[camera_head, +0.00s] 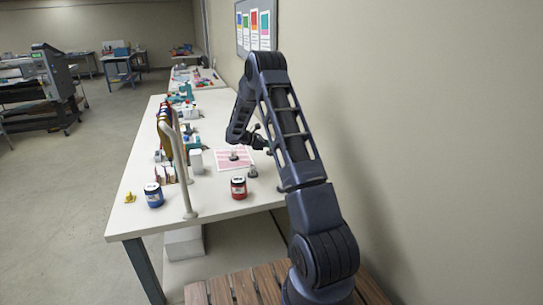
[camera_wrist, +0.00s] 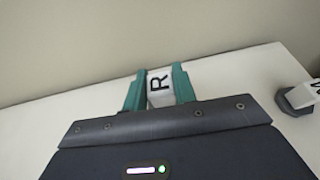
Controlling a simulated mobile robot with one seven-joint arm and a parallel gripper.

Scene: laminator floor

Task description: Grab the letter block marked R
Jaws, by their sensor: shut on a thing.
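The letter block marked R (camera_wrist: 159,87) is white with a black letter. In the wrist view it sits between the two teal fingers of my gripper (camera_wrist: 158,88), which is shut on it. The white table top (camera_wrist: 235,82) shows around and behind the fingers. I cannot tell whether the block touches the table. In the head view my arm reaches over the far right part of the table, and the block in the gripper is too small to make out.
A second white lettered block on a grey base (camera_wrist: 297,98) stands at the right in the wrist view. In the head view, a red jar (camera_head: 238,188), a blue jar (camera_head: 153,195) and a pink-patterned sheet (camera_head: 226,163) lie on the table. A wall borders the right side.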

